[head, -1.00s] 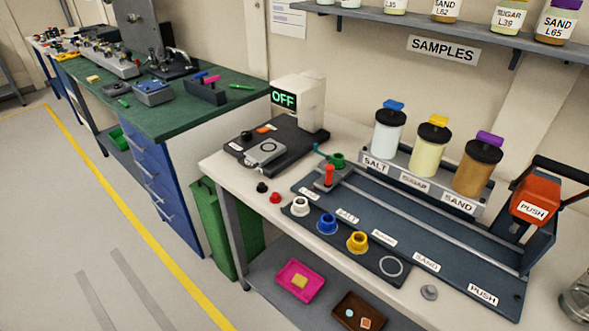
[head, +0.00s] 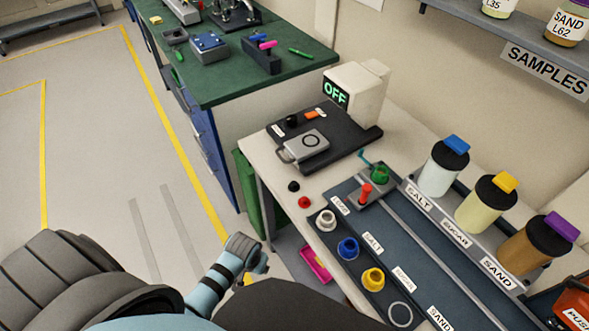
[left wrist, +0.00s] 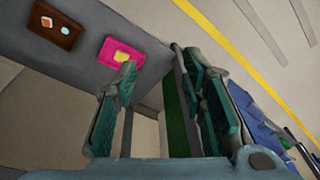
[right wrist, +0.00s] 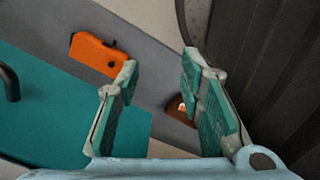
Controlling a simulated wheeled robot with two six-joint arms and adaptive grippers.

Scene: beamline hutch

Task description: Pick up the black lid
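A small black lid (head: 293,186) sits on the white bench top near its left edge, just behind a small red lid (head: 305,202). My left gripper (head: 256,262) is off the bench's left side in the head view, nearer me than the black lid and apart from it. In the left wrist view its fingers (left wrist: 160,62) are spread with nothing between them. In the right wrist view my right gripper (right wrist: 160,62) is also spread and empty; it is out of the head view. The black lid shows in neither wrist view.
A scale reading OFF (head: 372,140) stands behind the lid. White (head: 326,220), blue (head: 348,248) and yellow (head: 373,280) funnel-like parts stand in front of it to the right. A pink tray (left wrist: 128,52) and a brown tray (left wrist: 54,26) lie on the lower shelf.

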